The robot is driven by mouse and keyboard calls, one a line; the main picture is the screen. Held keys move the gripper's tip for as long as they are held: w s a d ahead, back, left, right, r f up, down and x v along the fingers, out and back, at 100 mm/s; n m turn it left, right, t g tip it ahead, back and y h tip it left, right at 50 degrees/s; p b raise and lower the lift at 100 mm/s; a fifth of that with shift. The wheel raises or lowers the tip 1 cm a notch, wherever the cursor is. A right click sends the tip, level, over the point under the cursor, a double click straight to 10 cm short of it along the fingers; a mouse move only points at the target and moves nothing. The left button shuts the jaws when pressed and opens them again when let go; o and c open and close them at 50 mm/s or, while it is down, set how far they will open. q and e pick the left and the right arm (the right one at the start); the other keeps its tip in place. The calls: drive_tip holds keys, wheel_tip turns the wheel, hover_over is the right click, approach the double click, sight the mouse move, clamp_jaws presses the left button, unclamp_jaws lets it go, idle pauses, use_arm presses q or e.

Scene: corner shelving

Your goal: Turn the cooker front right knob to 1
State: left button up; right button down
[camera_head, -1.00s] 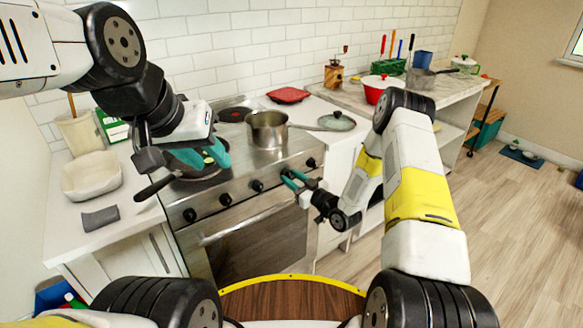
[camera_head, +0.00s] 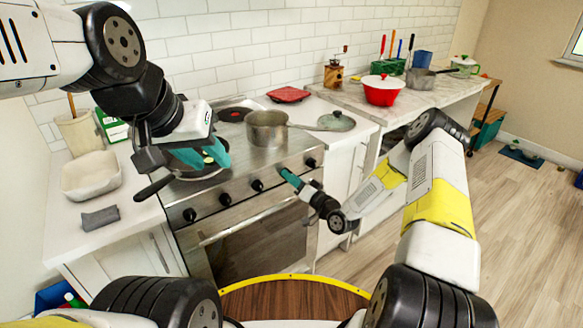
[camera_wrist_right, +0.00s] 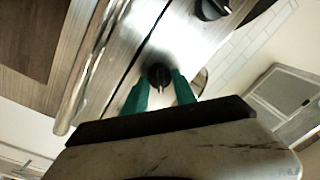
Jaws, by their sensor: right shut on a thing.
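The cooker (camera_head: 240,225) has a steel front with a row of black knobs. My right gripper (camera_head: 287,174) is at the right part of this row, and its teal fingers hide the knob there. In the right wrist view, the right gripper (camera_wrist_right: 160,86) is shut on a black knob (camera_wrist_right: 158,74), one finger on each side. A light mark shows on the knob, but I cannot read its setting. Another knob (camera_head: 311,162) is just right of the gripper, and one (camera_head: 257,185) is to its left. My left gripper (camera_head: 203,154) is open above the frying pan.
A frying pan (camera_head: 158,188) and a steel pot (camera_head: 266,130) stand on the hob. The oven handle (camera_head: 240,222) runs below the knobs. A glass lid (camera_head: 336,121) lies on the right counter. Open floor is on the right.

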drive_tip(key=shift+f+m, duration=0.1)
drive_tip(key=shift+m, duration=0.5)
drive_tip(key=c, duration=1)
unclamp_jaws()
drive_tip(key=shift+s, duration=0.1)
drive_tip(key=v, duration=0.7)
drive_tip(key=shift+s+d, duration=0.25)
drive_tip(key=shift+s, duration=0.05)
